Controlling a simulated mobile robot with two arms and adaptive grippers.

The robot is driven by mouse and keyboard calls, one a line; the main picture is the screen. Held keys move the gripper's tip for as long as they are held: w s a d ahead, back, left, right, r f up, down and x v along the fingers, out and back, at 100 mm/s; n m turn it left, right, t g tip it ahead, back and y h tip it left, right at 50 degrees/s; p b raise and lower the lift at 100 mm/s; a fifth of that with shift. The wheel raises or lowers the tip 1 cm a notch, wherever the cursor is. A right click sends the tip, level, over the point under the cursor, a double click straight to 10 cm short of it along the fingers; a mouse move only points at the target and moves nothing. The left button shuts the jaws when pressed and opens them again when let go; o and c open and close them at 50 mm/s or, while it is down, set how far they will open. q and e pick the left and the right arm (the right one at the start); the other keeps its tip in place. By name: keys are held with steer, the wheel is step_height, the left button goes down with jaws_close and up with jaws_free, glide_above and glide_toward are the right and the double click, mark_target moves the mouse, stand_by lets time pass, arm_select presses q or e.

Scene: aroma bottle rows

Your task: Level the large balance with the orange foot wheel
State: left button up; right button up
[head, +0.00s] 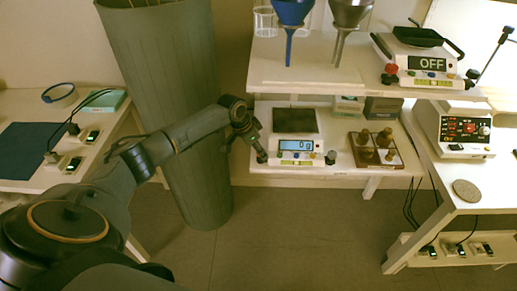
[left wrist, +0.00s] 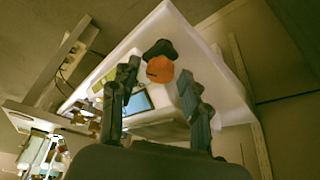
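A balance (head: 296,155) with a lit display (head: 296,145) and a dark square pan (head: 295,120) stands on the low shelf in the head view. A dark foot wheel (head: 331,157) shows at its front right. My left gripper (head: 258,152) is at its front left corner. In the left wrist view, the orange wheel (left wrist: 160,69) lies between and just beyond the fingertips of my left gripper (left wrist: 161,82). The fingers are apart, with gaps beside the wheel; contact is not visible. The orange wheel is not distinguishable in the head view. My right gripper is not in view.
A wooden tray of weights (head: 376,150) stands right of the balance. A shelf (head: 300,76) with funnels (head: 290,14) hangs above. A device reading OFF (head: 428,64) stands at upper right. A large grey-green bin (head: 160,70) stands behind my left arm.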

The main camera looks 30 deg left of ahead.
arm_select(q)
steer(key=v, duration=1.2)
stand_by(0.5)
